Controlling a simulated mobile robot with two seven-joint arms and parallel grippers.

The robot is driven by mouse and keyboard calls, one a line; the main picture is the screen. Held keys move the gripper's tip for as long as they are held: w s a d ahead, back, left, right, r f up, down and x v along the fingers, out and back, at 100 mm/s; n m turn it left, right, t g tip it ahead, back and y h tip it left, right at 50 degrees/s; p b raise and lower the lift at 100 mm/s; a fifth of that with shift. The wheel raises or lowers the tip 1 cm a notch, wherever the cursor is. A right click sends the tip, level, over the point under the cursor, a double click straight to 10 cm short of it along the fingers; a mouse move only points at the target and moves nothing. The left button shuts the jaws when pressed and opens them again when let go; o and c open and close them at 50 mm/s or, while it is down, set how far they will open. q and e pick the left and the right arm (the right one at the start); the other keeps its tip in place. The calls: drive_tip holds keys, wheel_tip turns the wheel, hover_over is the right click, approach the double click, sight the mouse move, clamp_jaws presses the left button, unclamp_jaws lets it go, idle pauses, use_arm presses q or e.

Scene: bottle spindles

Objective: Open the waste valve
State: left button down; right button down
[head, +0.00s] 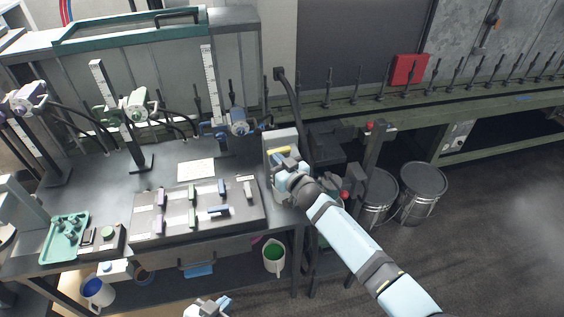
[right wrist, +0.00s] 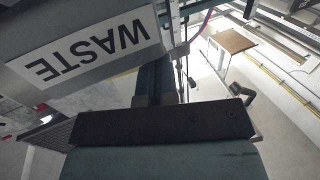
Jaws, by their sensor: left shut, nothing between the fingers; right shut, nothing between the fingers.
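A grey box-like unit (head: 281,136) stands at the right end of the workbench, with a yellow bar (head: 278,150) on it that looks like a valve handle. My right gripper (head: 284,165) is shut and empty right by this bar and hides part of the unit; I cannot tell whether it touches the bar. In the right wrist view a white WASTE label (right wrist: 95,50) appears upside down, close by at the upper left. My left gripper (head: 207,308) is shut and empty at the bottom edge, low in front of the bench.
A grey tray (head: 150,226) with several small coloured pieces lies on the bench, beside a green tray (head: 52,246). Clamp stands with dark hoses (head: 215,90) line the back. A green-filled jug (head: 273,256) sits below. Metal drums (head: 423,190) stand on the floor at right.

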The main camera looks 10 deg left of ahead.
drive_tip(key=shift+a, duration=0.4)
drive_tip(key=shift+r, duration=0.15)
idle(0.4)
use_arm(q)
drive_tip(key=shift+r, duration=0.1)
